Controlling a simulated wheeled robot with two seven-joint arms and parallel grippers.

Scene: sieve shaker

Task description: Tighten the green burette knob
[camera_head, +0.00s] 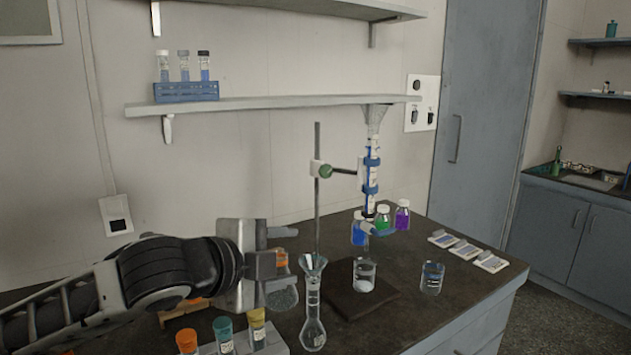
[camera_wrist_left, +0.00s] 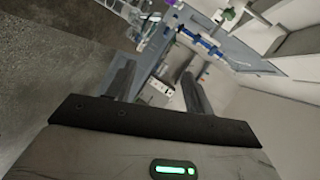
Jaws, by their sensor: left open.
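The green knob (camera_head: 325,171) sits on the clamp of the upright metal stand rod (camera_head: 317,215). The clamp arm reaches right to the upright burette (camera_head: 372,165), which has blue bands and a funnel on top. In the left wrist view a green round part (camera_wrist_left: 229,14), likely the same knob, shows at the top edge. My left gripper (camera_head: 285,252) is left of the rod and below the knob, apart from it. Its two fingers are spread, and nothing is held between them (camera_wrist_left: 157,82) in the left wrist view. My right gripper is out of view.
A glass flask with a funnel (camera_head: 313,320) stands in front of the rod. A beaker (camera_head: 365,275) sits on a dark plate, with another beaker (camera_head: 432,278) to its right. Colored bottles (camera_head: 402,215) stand behind. A wall shelf (camera_head: 270,103) hangs above. Capped vials (camera_head: 223,334) stand at front.

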